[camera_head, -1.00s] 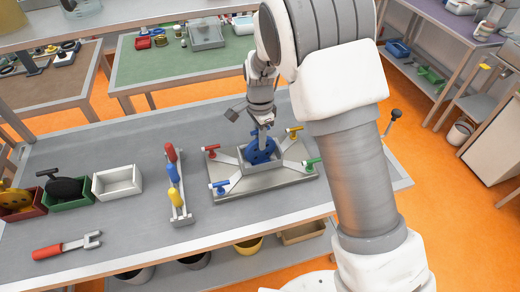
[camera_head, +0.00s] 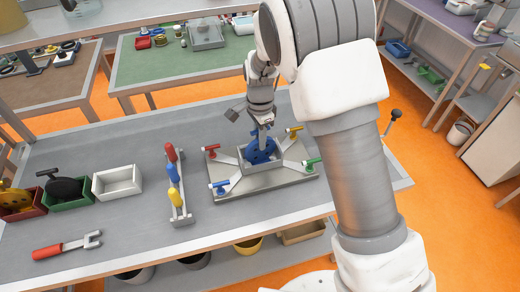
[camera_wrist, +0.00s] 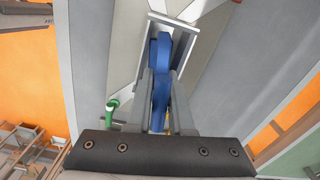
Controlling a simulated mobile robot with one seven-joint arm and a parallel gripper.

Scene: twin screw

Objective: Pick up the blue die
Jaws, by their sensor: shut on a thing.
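The blue die (camera_head: 260,151) is a round blue disc with holes, standing upright in a grey holder (camera_head: 283,158) at the middle of the metal fixture plate. My gripper (camera_head: 264,143) reaches down from above and is shut on the die's upper part. In the wrist view the blue die (camera_wrist: 161,80) shows edge-on between the two grey fingers of my gripper (camera_wrist: 160,105). Its far end lies within the holder's walls (camera_wrist: 190,35). I cannot tell whether it touches the holder's bottom.
Clamps with red (camera_head: 212,148), yellow (camera_head: 294,130), green (camera_head: 311,163) and blue (camera_head: 221,184) handles surround the holder. A tool rack (camera_head: 182,219) stands to the left. An empty white bin (camera_head: 118,194) is beside a green bin (camera_head: 68,206). A red-handled wrench (camera_head: 66,246) lies in front.

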